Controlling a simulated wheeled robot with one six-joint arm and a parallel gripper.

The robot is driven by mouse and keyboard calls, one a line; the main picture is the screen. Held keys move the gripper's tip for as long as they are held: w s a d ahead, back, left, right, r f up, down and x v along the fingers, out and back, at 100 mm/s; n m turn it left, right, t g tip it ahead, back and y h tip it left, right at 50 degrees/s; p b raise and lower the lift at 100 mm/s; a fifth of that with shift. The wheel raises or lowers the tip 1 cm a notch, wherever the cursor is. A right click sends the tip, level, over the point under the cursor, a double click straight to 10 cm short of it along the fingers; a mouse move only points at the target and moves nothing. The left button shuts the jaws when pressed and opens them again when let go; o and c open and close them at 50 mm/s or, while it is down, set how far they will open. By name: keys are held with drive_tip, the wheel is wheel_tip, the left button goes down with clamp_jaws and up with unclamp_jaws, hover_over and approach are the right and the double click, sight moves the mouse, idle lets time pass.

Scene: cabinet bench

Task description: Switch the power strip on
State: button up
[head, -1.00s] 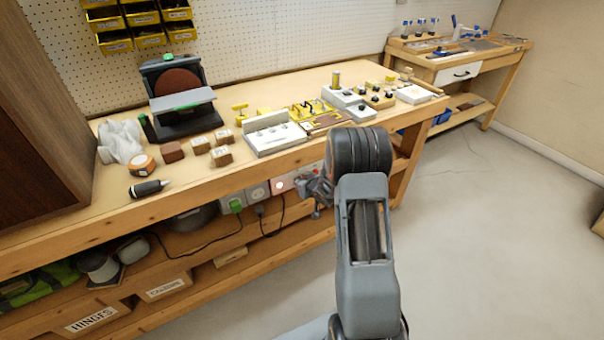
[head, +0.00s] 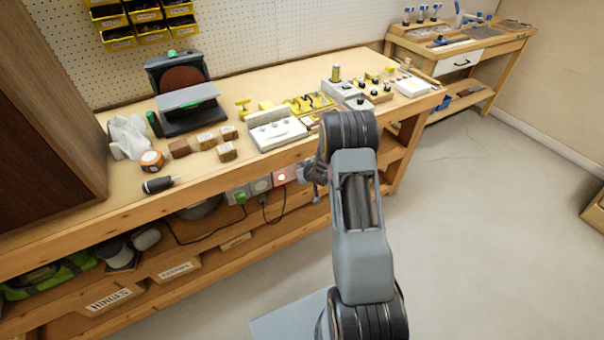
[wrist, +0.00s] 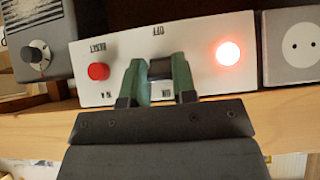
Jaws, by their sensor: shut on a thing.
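The power strip's white panel (wrist: 209,32) fills the middle of the wrist view, with OFF and ON lettering upside down. A dark rocker switch (wrist: 161,69) sits in it between my gripper's (wrist: 160,85) green-padded fingers, which are shut on it. A red round lamp (wrist: 228,53) glows to its right, and a red RESET button (wrist: 98,71) is to its left. In the head view the panel (head: 279,177) is under the bench's front edge with its lamp lit. My gripper (head: 313,178) is beside it, mostly hidden by my arm. Which way the rocker tilts I cannot tell.
A grey socket (wrist: 298,45) adjoins the panel on the right, and a dark box with a knob (wrist: 37,52) on the left. The wooden bench top (head: 210,174) overhangs the strip. A plug and black cable (head: 263,199) hang nearby. Open floor (head: 470,220) lies right.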

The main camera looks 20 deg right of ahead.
drive_tip(key=o, duration=0.9)
drive_tip(key=p+v, duration=0.2)
drive_tip(key=v, duration=1.1)
drive_tip(key=shift+s+r, duration=0.25)
drive_tip(key=shift+r, duration=0.05)
drive_tip(key=s+d+r+m+g+h+p, duration=0.1)
drive_tip(key=s+d+m+g+h, duration=0.2)
drive_tip(key=s+g, duration=0.4)
drive_tip(key=shift+n+t+y, duration=0.7)
drive_tip(key=shift+n+y, duration=0.1)
drive_tip(key=shift+y, duration=0.1)
drive_tip(key=shift+s+a+r+p, duration=0.8)
drive_tip(key=shift+s+a+r, duration=1.7)
drive_tip(key=shift+r, duration=1.35)
drive_tip(key=shift+s+a+r+p, duration=0.75)
drive_tip(key=shift+s+a+r, duration=1.15)
drive_tip(key=shift+a+r, duration=1.55)
drive_tip(key=shift+s+a+r+p, duration=0.8)
drive_tip(key=shift+s+a+r, duration=1.55)
drive_tip(key=shift+r, duration=1.85)
